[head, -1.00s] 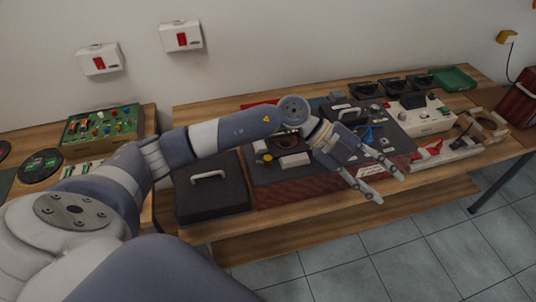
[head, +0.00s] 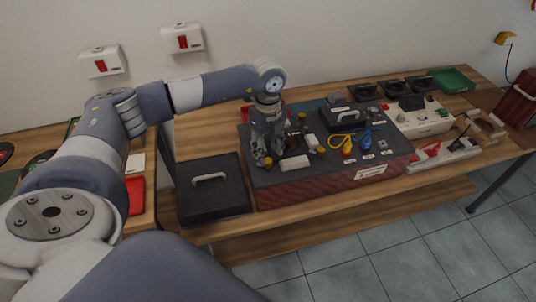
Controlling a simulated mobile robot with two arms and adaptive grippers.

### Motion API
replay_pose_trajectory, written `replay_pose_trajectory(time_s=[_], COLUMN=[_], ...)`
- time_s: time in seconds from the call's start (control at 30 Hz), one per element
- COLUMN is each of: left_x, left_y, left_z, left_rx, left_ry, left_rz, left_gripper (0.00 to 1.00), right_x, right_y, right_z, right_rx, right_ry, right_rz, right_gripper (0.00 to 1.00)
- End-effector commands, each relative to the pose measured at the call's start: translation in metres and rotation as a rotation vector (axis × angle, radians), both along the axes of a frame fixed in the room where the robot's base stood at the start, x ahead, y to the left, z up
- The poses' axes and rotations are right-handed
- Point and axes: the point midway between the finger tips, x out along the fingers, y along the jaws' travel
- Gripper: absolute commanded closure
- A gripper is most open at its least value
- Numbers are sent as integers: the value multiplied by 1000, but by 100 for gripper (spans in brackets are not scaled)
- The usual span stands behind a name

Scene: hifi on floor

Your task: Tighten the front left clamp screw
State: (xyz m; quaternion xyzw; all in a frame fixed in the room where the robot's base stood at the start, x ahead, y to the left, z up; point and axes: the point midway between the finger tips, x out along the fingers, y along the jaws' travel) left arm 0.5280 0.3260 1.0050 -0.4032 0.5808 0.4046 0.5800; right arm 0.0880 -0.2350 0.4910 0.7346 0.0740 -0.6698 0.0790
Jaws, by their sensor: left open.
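My left gripper (head: 266,160) points straight down over the left part of the dark-topped unit (head: 300,183), which has a reddish-brown front. Its fingers are open. A small yellow knob, probably the front left clamp screw (head: 268,161), shows at the fingertips beside a white block (head: 294,163). I cannot tell whether the fingers touch it. Another yellow knob (head: 321,150) is right of the block, and one (head: 301,117) is behind it. The gripper hides part of the area behind the block. My right gripper is not in view.
A black case (head: 212,200) with a handle stands to the left of the unit. Yellow and blue parts (head: 366,140) and a black handled box (head: 350,116) are on the unit's right side. A light control box (head: 424,120) stands farther right. The table's front edge has a narrow clear strip.

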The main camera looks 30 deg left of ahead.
Motion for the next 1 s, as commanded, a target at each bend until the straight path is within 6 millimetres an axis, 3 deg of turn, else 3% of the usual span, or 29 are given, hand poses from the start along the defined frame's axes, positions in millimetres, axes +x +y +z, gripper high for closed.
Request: replay_pose_trajectory(time_s=[0.3, 0.63, 0.8, 1.0], left_x=[0, 0, 0, 0], left_y=[-1, -1, -1, 0], left_z=[-38, -43, -42, -42], left_rx=[-1, -2, -2, -1], left_ry=[0, -2, -2, -1], left_rz=[-1, -2, -2, -3], left_gripper=[59, 59, 97, 100], right_x=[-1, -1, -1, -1], right_y=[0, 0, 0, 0], right_z=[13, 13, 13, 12], right_rx=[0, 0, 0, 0], right_ry=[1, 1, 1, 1], right_rz=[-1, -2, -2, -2], right_gripper=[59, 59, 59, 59])
